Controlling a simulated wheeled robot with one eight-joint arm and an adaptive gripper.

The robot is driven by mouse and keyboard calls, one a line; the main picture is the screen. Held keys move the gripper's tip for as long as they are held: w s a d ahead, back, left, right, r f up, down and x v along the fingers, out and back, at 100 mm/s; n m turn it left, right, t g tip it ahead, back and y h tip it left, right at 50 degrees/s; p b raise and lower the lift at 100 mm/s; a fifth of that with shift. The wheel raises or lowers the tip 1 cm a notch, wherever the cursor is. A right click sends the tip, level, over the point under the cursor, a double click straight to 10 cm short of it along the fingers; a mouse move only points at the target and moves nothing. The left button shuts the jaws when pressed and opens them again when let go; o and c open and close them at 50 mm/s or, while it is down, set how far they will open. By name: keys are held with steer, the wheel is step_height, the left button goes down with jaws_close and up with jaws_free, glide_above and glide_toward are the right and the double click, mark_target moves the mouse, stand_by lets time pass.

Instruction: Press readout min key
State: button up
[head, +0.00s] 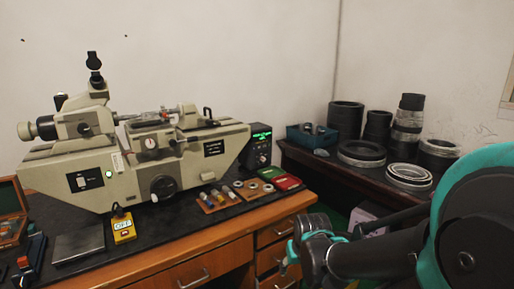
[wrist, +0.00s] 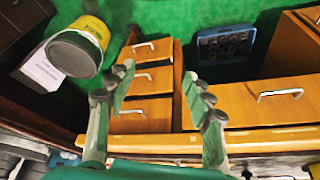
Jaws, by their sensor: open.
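The readout (head: 258,145) is a dark box with a lit green display, standing on the desk just right of the large beige measuring machine (head: 150,150). Small controls show on its front below the display, but the min key is too small to make out. My gripper (head: 291,256) is low in front of the desk's right end, well below and apart from the readout. In the wrist view my gripper (wrist: 160,88) has its two fingers spread with nothing between them. The readout does not show in the wrist view.
The desk's drawers (wrist: 148,80) are close to my gripper. Red and green booklets (head: 279,177) lie before the readout. A side table (head: 375,184) holds several rings.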

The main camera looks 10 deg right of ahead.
jaws_close()
stand_by(0.4)
stand_by(1.2)
